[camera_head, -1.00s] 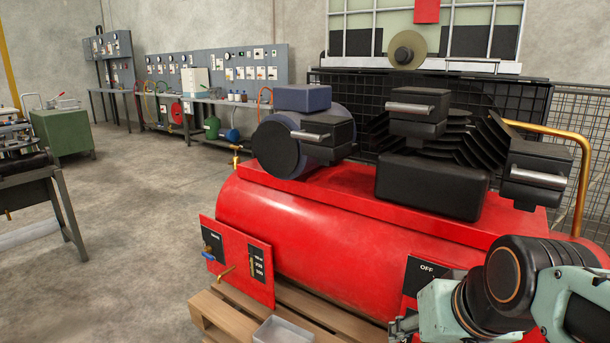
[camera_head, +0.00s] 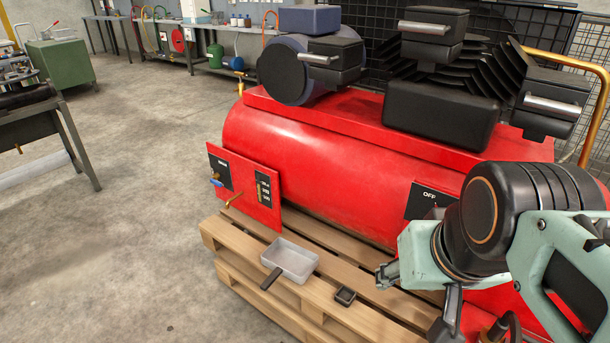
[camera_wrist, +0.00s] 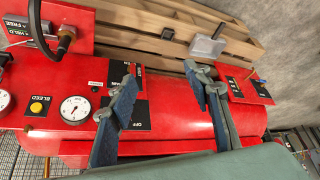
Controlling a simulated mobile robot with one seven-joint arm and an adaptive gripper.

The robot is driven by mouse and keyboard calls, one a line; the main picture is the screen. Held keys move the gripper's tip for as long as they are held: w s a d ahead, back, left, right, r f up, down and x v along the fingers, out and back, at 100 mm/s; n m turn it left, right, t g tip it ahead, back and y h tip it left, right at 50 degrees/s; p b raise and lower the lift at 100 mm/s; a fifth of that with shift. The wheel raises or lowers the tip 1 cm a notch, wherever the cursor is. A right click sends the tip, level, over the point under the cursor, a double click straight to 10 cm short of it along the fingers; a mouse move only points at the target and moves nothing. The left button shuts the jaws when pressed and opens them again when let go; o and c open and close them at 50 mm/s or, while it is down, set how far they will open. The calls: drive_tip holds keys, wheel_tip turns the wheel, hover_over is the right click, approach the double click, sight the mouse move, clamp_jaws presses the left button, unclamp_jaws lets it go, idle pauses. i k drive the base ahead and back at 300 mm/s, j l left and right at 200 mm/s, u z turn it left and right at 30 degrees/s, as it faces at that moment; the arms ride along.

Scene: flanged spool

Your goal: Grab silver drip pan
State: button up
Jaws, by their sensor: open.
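The silver drip pan (camera_head: 291,261) is a shallow rectangular pan with a dark handle at its front left. It rests on the wooden pallet in front of the red tank, and it also shows in the wrist view (camera_wrist: 206,48) near the top. My gripper (camera_wrist: 161,76) is open and empty, its two blue-grey fingers apart in front of the red tank. In the head view my gripper is at the lower right, to the right of the pan and apart from it. Part of it is hidden behind my wrist.
A small black tray (camera_head: 345,296) sits on the pallet (camera_head: 318,303) right of the pan. The red compressor tank (camera_head: 330,170) stands behind, with a panel (camera_head: 245,188) bearing a blue-handled valve and a brass tap near the pan. Concrete floor (camera_head: 130,220) at left is clear.

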sight(295, 263)
drive_tip(key=i+j+z, duration=0.4)
drive_tip(key=j, duration=0.2)
drive_tip(key=j+z, duration=0.25)
drive_tip(key=i+j+z, duration=0.2)
drive_tip(key=j, duration=0.25)
